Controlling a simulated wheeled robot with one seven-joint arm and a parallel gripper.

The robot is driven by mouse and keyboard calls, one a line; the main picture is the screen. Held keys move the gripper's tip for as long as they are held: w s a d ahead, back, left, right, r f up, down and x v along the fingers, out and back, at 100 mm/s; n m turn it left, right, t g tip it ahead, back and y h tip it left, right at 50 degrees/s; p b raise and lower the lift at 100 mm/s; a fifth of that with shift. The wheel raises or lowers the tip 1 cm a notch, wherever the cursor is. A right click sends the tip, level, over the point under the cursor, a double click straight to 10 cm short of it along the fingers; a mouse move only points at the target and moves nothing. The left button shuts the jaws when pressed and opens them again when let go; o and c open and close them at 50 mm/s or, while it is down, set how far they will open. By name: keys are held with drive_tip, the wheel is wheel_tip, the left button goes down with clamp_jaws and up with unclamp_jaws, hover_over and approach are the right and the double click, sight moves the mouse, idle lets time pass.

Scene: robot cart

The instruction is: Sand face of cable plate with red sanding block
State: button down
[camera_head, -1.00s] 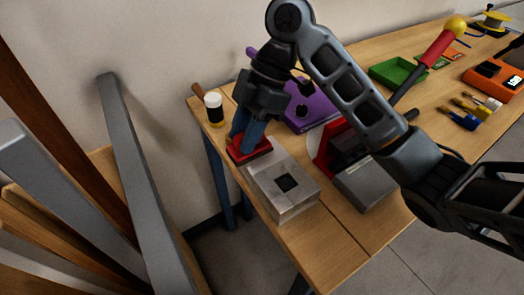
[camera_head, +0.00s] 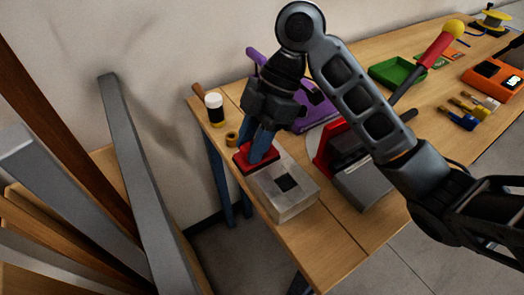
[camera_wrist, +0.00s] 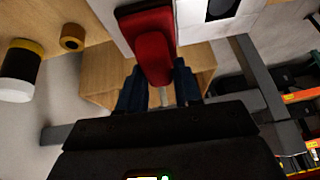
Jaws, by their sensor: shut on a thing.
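My gripper (camera_head: 261,143) is shut on the red sanding block (camera_head: 243,159), its blue fingers on either side of the block's red grip. In the wrist view the red block (camera_wrist: 152,47) stands out between the blue fingers (camera_wrist: 156,88), with a dark base at its far end. The cable plate (camera_head: 300,205) is a pale grey square block with a dark square opening in its top, near the table's front left edge. The block is at the plate's back left edge and seems to overlap it; contact is hard to tell. Part of the plate (camera_wrist: 190,25) shows in the wrist view.
A white, black and yellow jar (camera_head: 214,110) and a brown tape roll (camera_head: 231,139) stand left of my gripper. A grey and red machine (camera_head: 365,185) stands right of the plate. A purple item (camera_head: 318,112), green tray (camera_head: 395,72) and orange box (camera_head: 490,82) lie behind.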

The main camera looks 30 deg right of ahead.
drive_tip(key=shift+w, duration=1.35)
drive_tip(key=shift+s+p, duration=0.5)
drive_tip(key=shift+s, duration=1.35)
drive_tip(key=shift+w, duration=1.85)
